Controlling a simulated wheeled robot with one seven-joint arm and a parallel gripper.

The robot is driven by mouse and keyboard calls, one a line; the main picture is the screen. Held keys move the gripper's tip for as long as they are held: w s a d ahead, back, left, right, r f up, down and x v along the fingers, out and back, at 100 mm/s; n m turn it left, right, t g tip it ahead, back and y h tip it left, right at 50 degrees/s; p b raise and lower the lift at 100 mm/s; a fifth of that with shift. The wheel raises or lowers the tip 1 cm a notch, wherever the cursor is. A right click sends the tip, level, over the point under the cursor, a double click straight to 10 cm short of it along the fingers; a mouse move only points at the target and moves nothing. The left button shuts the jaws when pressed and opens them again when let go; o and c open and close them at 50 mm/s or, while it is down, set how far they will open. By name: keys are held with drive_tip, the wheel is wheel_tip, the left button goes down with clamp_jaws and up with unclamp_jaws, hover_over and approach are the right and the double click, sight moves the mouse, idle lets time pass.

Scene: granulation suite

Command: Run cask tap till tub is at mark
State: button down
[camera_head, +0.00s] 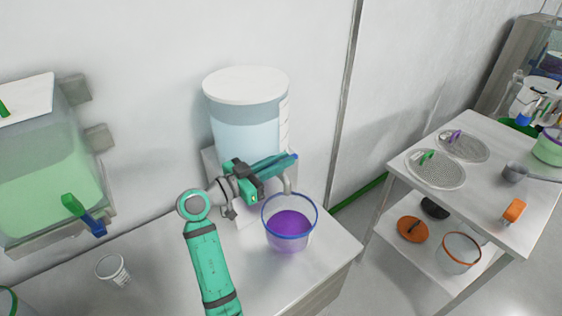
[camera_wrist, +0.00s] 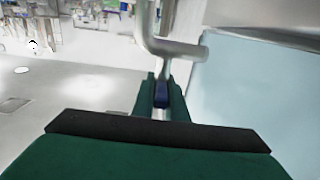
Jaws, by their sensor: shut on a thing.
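The cask (camera_head: 246,130) is a clear cylinder with a white lid and pale blue contents, standing against the wall. Its metal tap spout (camera_head: 288,184) comes out low at the front; the tap pipe (camera_wrist: 165,45) also shows in the wrist view. The clear tub (camera_head: 290,238) with a blue rim stands under the spout, with purple in its lower part. I cannot make out a mark on it or a stream. My gripper (camera_head: 291,159) is at the tap, above the tub's back rim. In the wrist view it is shut on the blue tap handle (camera_wrist: 161,95).
A small clear cup (camera_head: 113,270) stands on the bench at left. A wall tank (camera_head: 45,180) of green liquid with its own tap hangs at far left. A steel trolley (camera_head: 480,205) with round screens, a scoop and tubs stands at right, across a gap.

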drive_tip(key=shift+t, duration=0.3)
drive_tip(key=n+t+y, duration=0.4)
drive_tip(key=y, duration=0.1)
drive_tip(key=shift+s+d, duration=0.1)
drive_tip(key=shift+n+t+y, duration=1)
drive_tip(key=shift+n+y, duration=0.7)
drive_tip(key=shift+y, duration=0.5)
drive_tip(key=c, duration=1.8)
unclamp_jaws()
drive_tip(key=shift+o, duration=0.2)
drive_tip(key=v, duration=1)
drive_tip(key=shift+s, duration=0.3)
